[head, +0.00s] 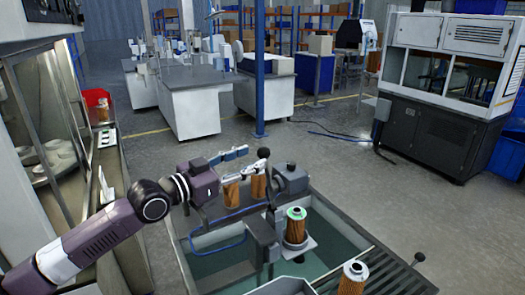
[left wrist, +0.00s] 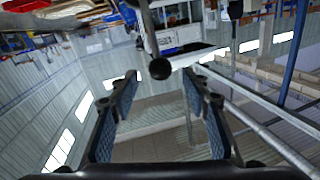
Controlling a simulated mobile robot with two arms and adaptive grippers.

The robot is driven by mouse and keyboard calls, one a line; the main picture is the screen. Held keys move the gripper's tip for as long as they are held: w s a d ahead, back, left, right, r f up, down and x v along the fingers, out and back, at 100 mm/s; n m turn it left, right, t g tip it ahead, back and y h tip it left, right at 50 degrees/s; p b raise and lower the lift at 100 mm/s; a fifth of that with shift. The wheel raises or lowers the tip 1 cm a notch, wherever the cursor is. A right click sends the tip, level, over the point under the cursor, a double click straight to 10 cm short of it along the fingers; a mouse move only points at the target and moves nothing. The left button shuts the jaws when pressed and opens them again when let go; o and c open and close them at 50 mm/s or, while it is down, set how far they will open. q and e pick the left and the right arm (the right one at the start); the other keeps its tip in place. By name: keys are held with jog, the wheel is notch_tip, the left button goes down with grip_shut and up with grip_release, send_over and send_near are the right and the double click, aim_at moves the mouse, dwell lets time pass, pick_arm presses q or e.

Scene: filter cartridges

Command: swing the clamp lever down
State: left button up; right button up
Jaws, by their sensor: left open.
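The clamp lever ends in a black ball knob (head: 263,153) on a dark rod that stands up beside a grey clamp block (head: 290,178) at the tank. My left gripper (head: 246,162) is open, its blue-padded fingers pointing right towards the knob. In the left wrist view the black knob (left wrist: 160,69) hangs on its rod between the spread fingertips of the left gripper (left wrist: 162,80). No touch shows on either finger. The lower part of the lever is partly hidden in the head view. My right gripper is not in view.
Two brown cartridges (head: 258,186) stand just below the left gripper. A green-topped cartridge (head: 296,226) stands in a holder in the tank (head: 225,262). Another cartridge (head: 353,279) is at the front. A second black knob (head: 420,257) shows at right. Open floor lies behind.

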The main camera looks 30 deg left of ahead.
aim_at(258, 154)
pick_arm(q)
jog(key=shift+w+d+r+p, duration=0.1)
jog(key=shift+w+p, duration=0.05)
jog(key=shift+w, duration=0.25)
jog(key=shift+w+d+r+p, duration=0.1)
jog(key=shift+w+p, duration=0.05)
jog(key=shift+w, duration=0.25)
jog(key=shift+p+x, duration=0.55)
jog(key=shift+x, duration=0.85)
jog(key=shift+w+d+f, duration=0.1)
jog(key=shift+w+f, duration=0.05)
jog(key=shift+w, duration=0.15)
jog(key=shift+c, duration=0.4)
jog(key=c, duration=1)
grip_shut()
